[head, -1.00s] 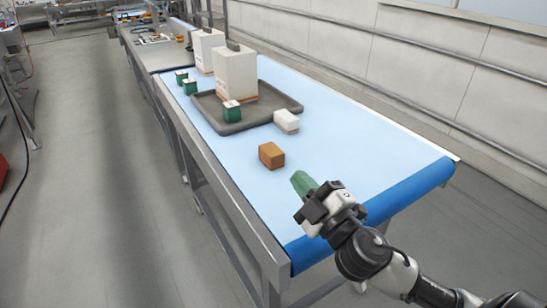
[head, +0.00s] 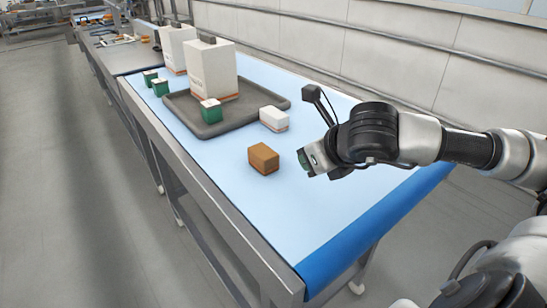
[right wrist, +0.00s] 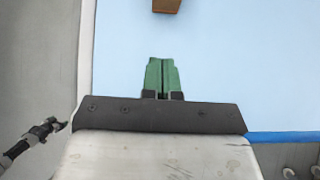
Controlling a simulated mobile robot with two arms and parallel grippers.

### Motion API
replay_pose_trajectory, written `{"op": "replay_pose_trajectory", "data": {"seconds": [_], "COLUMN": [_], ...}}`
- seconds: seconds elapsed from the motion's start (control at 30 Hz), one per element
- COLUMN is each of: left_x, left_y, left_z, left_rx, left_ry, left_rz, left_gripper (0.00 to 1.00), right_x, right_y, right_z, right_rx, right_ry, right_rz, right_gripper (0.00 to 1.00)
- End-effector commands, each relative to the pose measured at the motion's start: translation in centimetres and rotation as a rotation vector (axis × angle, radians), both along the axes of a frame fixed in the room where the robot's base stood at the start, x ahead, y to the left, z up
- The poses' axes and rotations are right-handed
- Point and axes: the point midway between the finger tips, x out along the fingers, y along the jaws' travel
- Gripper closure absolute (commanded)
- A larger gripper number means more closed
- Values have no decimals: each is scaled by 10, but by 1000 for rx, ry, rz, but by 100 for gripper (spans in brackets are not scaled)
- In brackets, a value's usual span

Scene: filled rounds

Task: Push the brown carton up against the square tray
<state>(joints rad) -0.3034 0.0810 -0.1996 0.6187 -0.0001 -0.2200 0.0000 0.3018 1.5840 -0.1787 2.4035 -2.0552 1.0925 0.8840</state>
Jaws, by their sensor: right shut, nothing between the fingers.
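The brown carton (head: 263,158) sits on the blue belt in the head view, apart from the tray. Only its near edge shows at the top of the right wrist view (right wrist: 166,5). The square tray (head: 215,131) is dark grey with a low rim and lies farther back on the belt. My right gripper (head: 303,161) is shut and empty, just right of the carton. In the right wrist view its green fingers (right wrist: 163,75) are together, with bare belt between them and the carton.
A white carton (head: 273,118) stands by the tray's right side. A tall white bag (head: 211,75) and a green box (head: 211,110) stand on the tray. Two green boxes (head: 160,87) are to its left. The belt (head: 312,225) is clear in front.

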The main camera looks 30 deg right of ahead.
Motion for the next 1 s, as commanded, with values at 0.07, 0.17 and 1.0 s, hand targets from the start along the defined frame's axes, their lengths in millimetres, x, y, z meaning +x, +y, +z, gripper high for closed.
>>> {"op": "replay_pose_trajectory", "data": {"seconds": [0.07, 0.17, 1.0], "left_x": [-1, -2, 4], "left_y": [0, 0, -2], "left_z": [9, 16, 63], "left_rx": [0, 0, -2], "left_ry": [2, 3, -7], "left_rz": [-1, -1, 0], "left_gripper": [15, 15, 15], "right_x": [5, 10, 103], "right_y": [2, 4, 11], "right_z": [-1, -8, -63], "right_rx": [8, 10, 2], "right_ry": [2, 4, 3], "right_rz": [3, 4, 5], "right_gripper": [100, 100, 100]}}
